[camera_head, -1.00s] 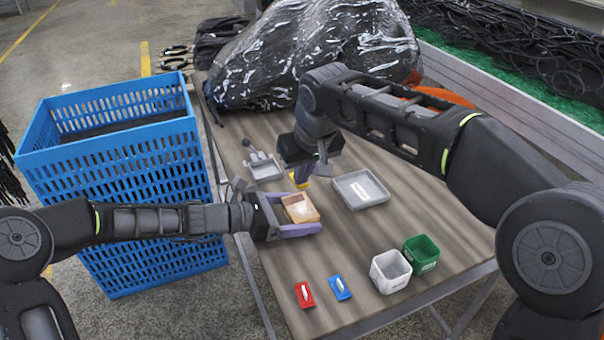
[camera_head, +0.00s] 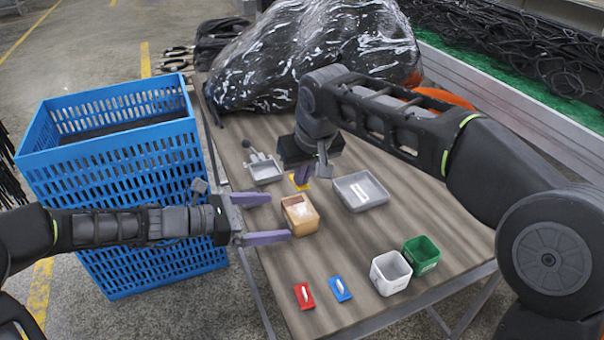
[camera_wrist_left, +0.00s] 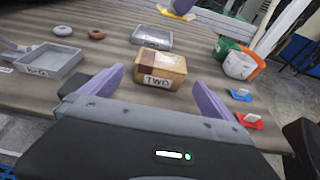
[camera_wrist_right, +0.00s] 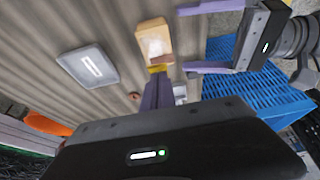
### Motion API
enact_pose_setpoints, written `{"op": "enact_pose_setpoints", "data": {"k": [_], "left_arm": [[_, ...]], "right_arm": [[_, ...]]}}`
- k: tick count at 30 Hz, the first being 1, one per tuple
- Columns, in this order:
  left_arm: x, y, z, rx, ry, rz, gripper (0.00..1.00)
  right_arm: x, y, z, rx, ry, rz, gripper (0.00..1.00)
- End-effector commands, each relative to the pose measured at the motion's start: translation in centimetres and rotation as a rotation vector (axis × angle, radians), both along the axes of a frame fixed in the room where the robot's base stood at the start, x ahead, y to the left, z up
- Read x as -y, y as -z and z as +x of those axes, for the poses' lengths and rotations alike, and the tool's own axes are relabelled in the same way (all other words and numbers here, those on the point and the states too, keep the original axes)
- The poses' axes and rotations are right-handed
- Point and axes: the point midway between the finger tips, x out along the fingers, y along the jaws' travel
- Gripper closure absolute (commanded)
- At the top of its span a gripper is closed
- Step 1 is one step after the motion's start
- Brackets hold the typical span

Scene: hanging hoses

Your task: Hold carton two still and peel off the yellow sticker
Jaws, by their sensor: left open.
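Carton two, a small tan box (camera_head: 300,215), stands on the table; its label reading TWO shows in the left wrist view (camera_wrist_left: 160,70). No yellow sticker shows on its visible sides. My left gripper (camera_head: 272,216) is open just left of the carton, its purple fingers pointing at it and apart from it. My right gripper (camera_head: 304,173) is above the table behind the carton. Its purple fingers are shut on the yellow sticker (camera_wrist_right: 157,68), which is clear of the carton in the left wrist view (camera_wrist_left: 178,15).
Two grey trays (camera_head: 375,201) (camera_head: 270,179) lie behind the carton. White (camera_head: 391,285) and green (camera_head: 422,268) bins stand at the front right. Red (camera_head: 304,295) and blue (camera_head: 340,288) pieces lie in front. A blue crate (camera_head: 150,200) stands left; a black bag (camera_head: 310,55) lies behind.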

Motion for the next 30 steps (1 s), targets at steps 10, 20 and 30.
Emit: {"op": "enact_pose_setpoints", "data": {"k": [10,20,30], "left_arm": [[-3.5,-1.2,-1.5,-0.001,0.002,0.000,0.00],[-3.5,-1.2,-1.5,-0.001,0.002,0.000,0.00],[-3.5,-1.6,-1.5,0.001,0.001,0.000,0.00]], "right_arm": [[0.0,0.0,0.0,0.000,0.000,0.000,1.00],[0.0,0.0,0.0,0.000,0.000,0.000,1.00],[0.0,-0.5,0.0,0.000,0.000,0.000,1.00]]}}
